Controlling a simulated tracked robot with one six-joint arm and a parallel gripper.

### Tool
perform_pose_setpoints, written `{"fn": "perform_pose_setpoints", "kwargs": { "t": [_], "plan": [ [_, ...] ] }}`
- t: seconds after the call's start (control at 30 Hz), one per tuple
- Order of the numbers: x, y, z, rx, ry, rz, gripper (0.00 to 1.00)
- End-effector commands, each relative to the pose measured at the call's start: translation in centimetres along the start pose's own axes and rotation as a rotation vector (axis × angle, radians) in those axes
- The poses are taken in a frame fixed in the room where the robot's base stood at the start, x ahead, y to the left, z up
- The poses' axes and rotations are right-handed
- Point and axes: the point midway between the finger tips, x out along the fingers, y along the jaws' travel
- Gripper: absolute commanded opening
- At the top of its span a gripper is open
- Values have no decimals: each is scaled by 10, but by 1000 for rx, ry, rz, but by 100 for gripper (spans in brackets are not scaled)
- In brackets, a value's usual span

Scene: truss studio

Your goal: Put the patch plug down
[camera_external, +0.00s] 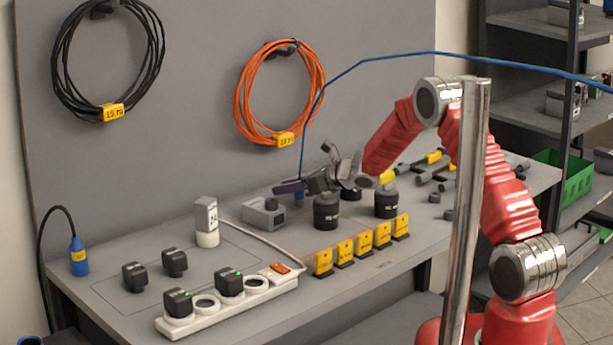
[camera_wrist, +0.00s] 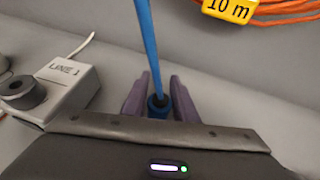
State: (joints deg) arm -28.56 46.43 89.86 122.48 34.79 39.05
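The patch plug is a small blue plug with a blue cable rising from its top. In the wrist view the plug (camera_wrist: 158,106) is upright between the two purple fingers of my gripper (camera_wrist: 161,92), which appear shut on its sides. In the external view my gripper (camera_external: 296,187) is low over the back of the bench, and the blue plug (camera_external: 299,194) shows just below the fingers. I cannot tell whether its lower end touches the bench top (camera_external: 130,297).
A grey box (camera_wrist: 62,88) labelled LINE 1, with a dark round knob, is left of my gripper. Black cylinders (camera_external: 326,212) and yellow tags (camera_external: 345,252) stand in front. A power strip (camera_external: 228,305) and another blue plug (camera_external: 79,257) are farther left. The orange coil (camera_external: 280,92) hangs behind.

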Motion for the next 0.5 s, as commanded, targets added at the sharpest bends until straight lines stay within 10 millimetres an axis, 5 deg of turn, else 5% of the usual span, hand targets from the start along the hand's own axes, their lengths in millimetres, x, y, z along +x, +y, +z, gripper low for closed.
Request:
{"fn": "perform_pose_setpoints", "kwargs": {
  "t": [0.17,0.5],
  "plan": [
    [0,0,-2,0,4,0,39],
    [-1,0,1,0,4,0,39]
  ]
}}
